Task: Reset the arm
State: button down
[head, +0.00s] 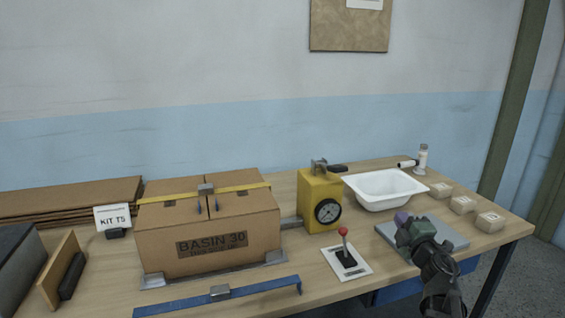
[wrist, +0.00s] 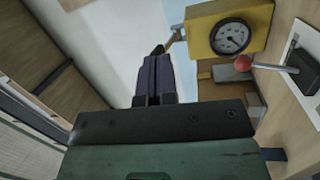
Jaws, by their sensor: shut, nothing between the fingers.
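My gripper (head: 401,217) is at the right part of the bench in the head view, above a grey plate (head: 452,233). Its purple fingers (wrist: 153,79) are pressed together in the wrist view, with nothing between them. My arm reaches in from the lower right corner. The gripper is apart from the white basin (head: 385,188) behind it and from the red-knobbed lever (head: 345,254) to its left.
A strapped carton (head: 207,236) marked BASIN 30 stands left of a yellow gauge unit (head: 321,201). A blue bar (head: 217,296) lies in front. Several small boxes (head: 463,204) sit at the right edge. Flat cardboard (head: 65,202) lies far left.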

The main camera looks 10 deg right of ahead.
jog(key=s+d+f+m+g+h, duration=0.3)
jog(key=d+m+g+h, duration=0.2)
jog(key=d+m+h, duration=0.5)
jog(key=s+a+f+m+g+y+p, duration=0.1)
jog(key=s+a+f+m+g+p, duration=0.2)
jog(key=s+a+f+m+g, duration=0.4)
jog(key=s+a+f+g+y+p, duration=0.1)
jog(key=s+a+g+y+p, duration=0.1)
jog(key=a, duration=1)
jog(key=s+a+f+g+y+p, duration=0.1)
jog(key=a+g+y, duration=0.4)
jog(key=a, duration=0.7)
jog(key=shift+s+a+f+g+y+p, duration=0.15)
jog(key=shift+s+a+g+y+p, duration=0.3)
jog(key=shift+s, duration=0.75)
